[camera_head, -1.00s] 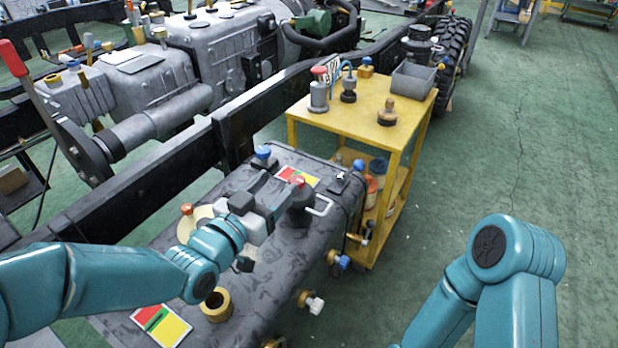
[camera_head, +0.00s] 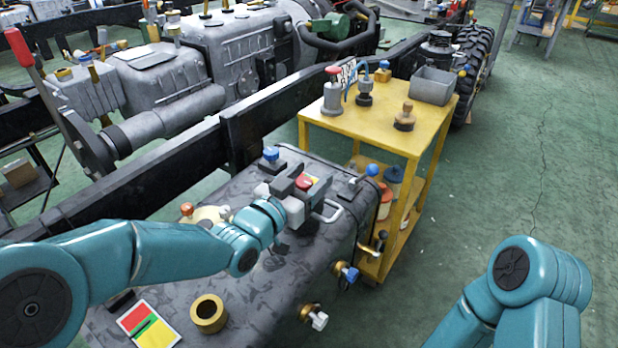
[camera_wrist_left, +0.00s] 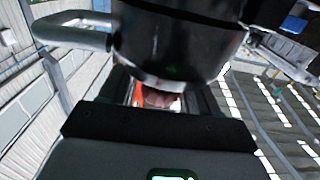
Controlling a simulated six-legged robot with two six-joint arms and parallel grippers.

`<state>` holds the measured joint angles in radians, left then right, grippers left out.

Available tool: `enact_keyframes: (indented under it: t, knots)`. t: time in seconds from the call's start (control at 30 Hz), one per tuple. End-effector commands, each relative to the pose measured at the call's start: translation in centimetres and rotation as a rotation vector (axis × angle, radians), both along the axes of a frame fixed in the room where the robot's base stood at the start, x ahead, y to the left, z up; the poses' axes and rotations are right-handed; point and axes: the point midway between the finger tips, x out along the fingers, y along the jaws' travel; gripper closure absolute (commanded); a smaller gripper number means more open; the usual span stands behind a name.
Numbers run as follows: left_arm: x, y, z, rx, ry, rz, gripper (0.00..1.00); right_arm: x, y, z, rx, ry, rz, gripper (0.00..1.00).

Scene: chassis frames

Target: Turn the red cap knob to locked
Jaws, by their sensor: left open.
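The red cap knob (camera_head: 304,182) sits on a dark cap at the far end of the grey tank (camera_head: 270,275). My left gripper (camera_head: 302,188) is over the cap, open, with its fingers on either side of the red knob. In the left wrist view the dark cap (camera_wrist_left: 180,45) fills the top, and a bit of red (camera_wrist_left: 158,98) shows between the fingers (camera_wrist_left: 158,100). Contact cannot be told.
A silver handle (camera_head: 328,212) stands close beside the cap. Blue-topped fittings (camera_head: 271,156) and a brass ring (camera_head: 208,313) are on the tank. A yellow cart (camera_head: 385,132) with parts stands just beyond. Green floor on the right is clear.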

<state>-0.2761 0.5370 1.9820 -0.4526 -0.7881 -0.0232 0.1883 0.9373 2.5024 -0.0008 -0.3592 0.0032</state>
Motion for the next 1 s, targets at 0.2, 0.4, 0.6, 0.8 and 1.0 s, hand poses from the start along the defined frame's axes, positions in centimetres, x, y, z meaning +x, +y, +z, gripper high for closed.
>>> enact_keyframes:
  t: [0.2,0.4,0.6,0.8,1.0]
  knots:
    - [0.1,-0.1,0.0,0.0,0.0,-0.001,0.52,0.0,0.0,0.0,0.0,0.0,0.0,1.0]
    - [0.2,-0.2,0.0,0.001,-0.001,-0.001,0.91,0.0,0.0,0.0,0.0,0.0,0.0,1.0]
    - [0.2,-0.2,0.1,0.002,-0.001,-0.018,0.91,0.0,0.0,0.3,0.0,0.001,0.001,1.0]
    - [0.2,-0.2,0.3,0.003,0.0,-0.1,0.91,-0.2,0.2,1.3,0.002,0.004,0.009,1.0]
    - [0.1,-0.3,0.6,0.001,0.001,-0.254,0.91,-0.6,0.6,3.5,0.004,0.01,0.024,1.0]
